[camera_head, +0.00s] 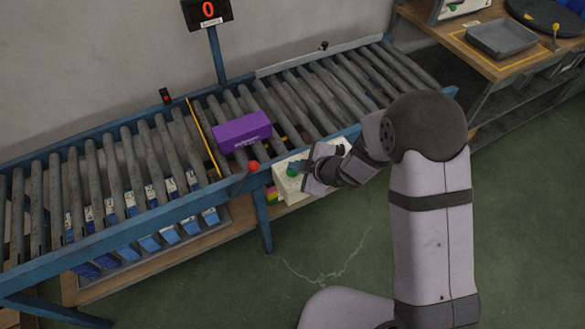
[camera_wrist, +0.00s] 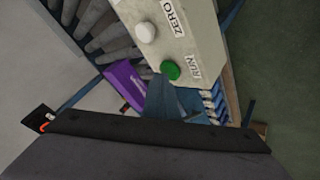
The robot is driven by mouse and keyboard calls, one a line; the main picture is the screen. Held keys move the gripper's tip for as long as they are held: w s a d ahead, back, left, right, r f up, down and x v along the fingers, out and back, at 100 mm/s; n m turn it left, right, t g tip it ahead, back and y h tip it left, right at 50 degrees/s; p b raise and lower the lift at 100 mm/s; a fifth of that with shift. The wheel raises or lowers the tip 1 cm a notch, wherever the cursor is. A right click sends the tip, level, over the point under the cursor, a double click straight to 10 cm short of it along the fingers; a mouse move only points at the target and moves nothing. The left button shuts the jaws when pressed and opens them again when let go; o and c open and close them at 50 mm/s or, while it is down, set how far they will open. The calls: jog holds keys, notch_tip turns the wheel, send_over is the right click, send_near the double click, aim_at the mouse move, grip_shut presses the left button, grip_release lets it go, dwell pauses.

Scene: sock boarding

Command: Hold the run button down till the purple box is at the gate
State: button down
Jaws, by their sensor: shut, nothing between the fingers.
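The purple box (camera_head: 242,132) lies on the conveyor rollers, its left end close to the yellow strip (camera_head: 202,137) across the rollers. It also shows in the wrist view (camera_wrist: 126,84). The cream control box (camera_head: 288,186) is beside the near rail. In the wrist view, its green button (camera_wrist: 170,69) is next to the RUN label (camera_wrist: 193,67), with a white button (camera_wrist: 146,32) by the ZERO label. My gripper (camera_head: 307,178) is shut and empty, over the control box close to the green button. I cannot tell whether it touches or presses it.
A red knob (camera_head: 253,166) stands on the near rail left of the control box. A display (camera_head: 207,12) on a post reads 0. Blue packages (camera_head: 149,243) lie below the rollers at left. A workbench with a grey tray (camera_head: 502,40) is at upper right.

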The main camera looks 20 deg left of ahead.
dwell(0.5)
jog(key=shift+r+p, duration=0.9)
notch_tip(320, 180, up, 5)
jog(key=p, duration=0.4)
dwell(0.9)
